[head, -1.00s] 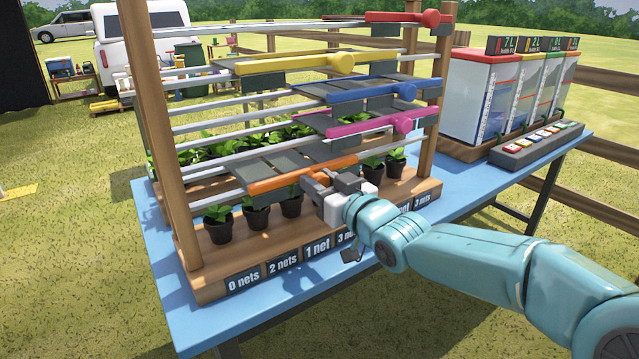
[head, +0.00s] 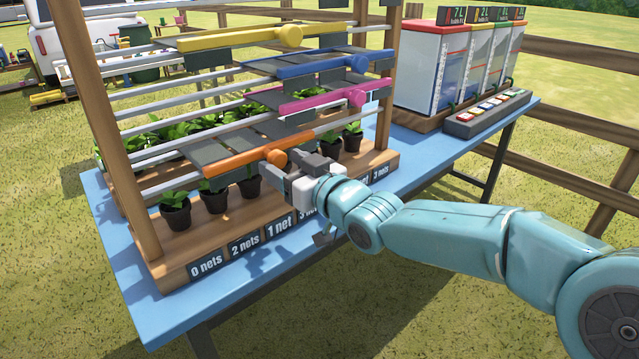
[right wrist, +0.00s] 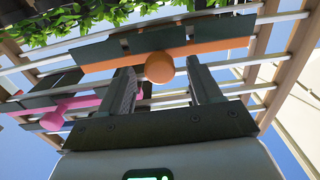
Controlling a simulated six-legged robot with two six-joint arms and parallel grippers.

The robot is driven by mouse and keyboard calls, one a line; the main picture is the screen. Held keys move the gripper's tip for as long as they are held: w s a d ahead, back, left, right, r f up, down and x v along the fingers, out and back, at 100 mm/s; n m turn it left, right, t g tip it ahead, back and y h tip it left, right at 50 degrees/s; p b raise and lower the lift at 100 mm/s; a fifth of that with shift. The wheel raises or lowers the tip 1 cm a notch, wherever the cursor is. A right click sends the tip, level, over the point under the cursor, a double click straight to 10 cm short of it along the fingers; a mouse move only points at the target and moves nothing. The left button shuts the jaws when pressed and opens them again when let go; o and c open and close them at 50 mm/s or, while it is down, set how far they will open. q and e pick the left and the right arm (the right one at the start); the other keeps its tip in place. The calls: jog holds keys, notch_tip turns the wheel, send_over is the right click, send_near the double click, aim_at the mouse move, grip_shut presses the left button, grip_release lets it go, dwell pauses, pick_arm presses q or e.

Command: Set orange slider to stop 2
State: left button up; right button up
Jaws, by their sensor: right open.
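The orange slider (head: 232,164) is the lowest coloured bar on the wooden rack, with dark slats attached. Its round orange knob (head: 276,156) sits toward the right part of the bar. My right gripper (head: 288,158) is at the knob, in front of the rack. In the right wrist view the gripper (right wrist: 163,85) is open, with the knob (right wrist: 160,67) between the fingertips and gaps visible on both sides. The front board carries labels such as "0 nets" (head: 206,265), "2 nets" (head: 245,246) and "1 net" (head: 280,227); my gripper and arm partly hide others. My left gripper is out of view.
Pink (head: 322,103), blue (head: 315,68) and yellow (head: 240,38) sliders are above the orange one. Potted plants (head: 175,212) stand beneath it. Water tanks (head: 437,65) and a button panel (head: 487,113) stand on the blue table (head: 118,255) at right.

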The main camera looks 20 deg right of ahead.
jog(key=v, duration=1.3)
jog(key=shift+s+p, duration=0.2)
jog(key=shift+p, duration=0.25)
jog(key=shift+d, duration=0.15)
jog(key=a+f+m+g+h, duration=0.1)
jog(key=a+f+m+g, duration=0.2)
jog(key=f, duration=1.3)
jog(key=a+f+g, duration=0.2)
jog(key=f+g, duration=0.3)
jog(key=f, duration=1)
jog(key=s+a+f+m+g+h, duration=0.15)
jog(key=s+f+g, duration=0.25)
jog(key=s+f, duration=0.6)
jog(key=s+a+f+m+g+y, duration=0.1)
jog(key=s+a+f+m+g, duration=0.2)
jog(key=s+f, duration=0.65)
notch_tip(320, 180, up, 21)
jog(key=d+n+g+p, duration=0.1)
jog(key=p, duration=2)
jog(key=shift+g+h, duration=0.3)
jog(key=shift+h, duration=0.05)
